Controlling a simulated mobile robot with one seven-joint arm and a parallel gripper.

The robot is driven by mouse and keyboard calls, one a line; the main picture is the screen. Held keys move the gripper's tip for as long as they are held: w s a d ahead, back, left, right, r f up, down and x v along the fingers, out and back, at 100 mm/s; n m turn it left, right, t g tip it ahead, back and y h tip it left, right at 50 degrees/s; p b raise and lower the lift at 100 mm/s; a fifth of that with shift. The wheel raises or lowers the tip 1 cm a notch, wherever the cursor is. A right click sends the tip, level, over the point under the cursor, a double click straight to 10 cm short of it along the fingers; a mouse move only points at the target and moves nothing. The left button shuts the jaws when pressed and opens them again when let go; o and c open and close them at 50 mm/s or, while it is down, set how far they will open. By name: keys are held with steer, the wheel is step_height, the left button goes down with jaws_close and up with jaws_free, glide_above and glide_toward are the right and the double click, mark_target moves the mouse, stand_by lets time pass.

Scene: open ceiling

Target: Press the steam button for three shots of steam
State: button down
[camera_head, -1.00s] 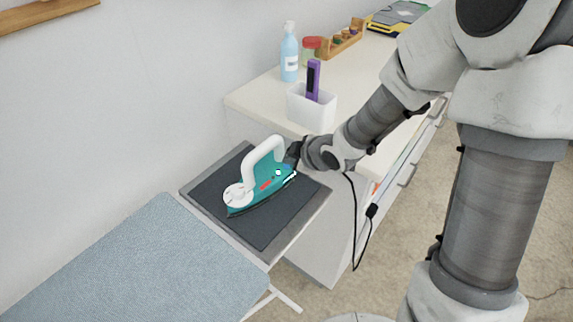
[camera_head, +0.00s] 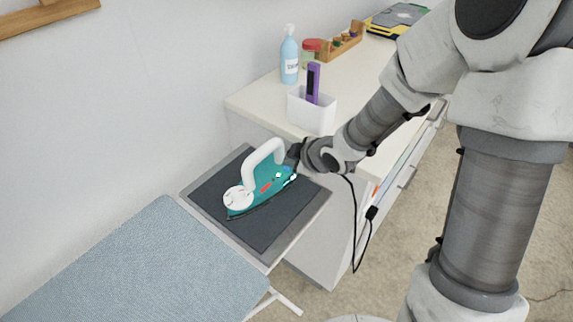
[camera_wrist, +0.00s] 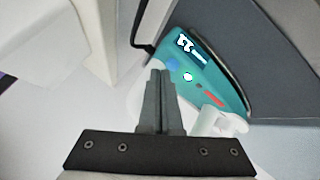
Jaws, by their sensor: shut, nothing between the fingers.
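A teal iron (camera_head: 262,190) with a white handle (camera_head: 262,158) and a white dial stands on the dark pad (camera_head: 225,190) at the end of the ironing board. In the wrist view, the iron's teal side (camera_wrist: 215,75) shows a blue patch, a lit white-green dot, a red bar and white marks. I cannot tell which is the steam button. My gripper (camera_head: 291,158) is at the iron's right end, beside the handle. In the wrist view, my gripper (camera_wrist: 158,78) is shut and empty, its tips just left of the blue patch. Contact cannot be told.
The blue ironing board (camera_head: 130,265) extends to the lower left. A white cabinet (camera_head: 260,100) behind holds a white box (camera_head: 312,112) with a purple item, a blue spray bottle (camera_head: 289,58) and a wooden rack (camera_head: 340,42). A black cord (camera_head: 356,235) hangs at the cabinet's front.

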steer(key=shift+r, duration=0.4)
steer(key=shift+r, duration=0.1)
step_height(320, 180, up, 5)
steer(key=p, duration=0.5)
steer(key=shift+w+d, duration=0.1)
steer(key=shift+w, duration=0.05)
stand_by(2.4)
steer(key=shift+r+p, duration=0.35)
steer(key=shift+r, duration=1.5)
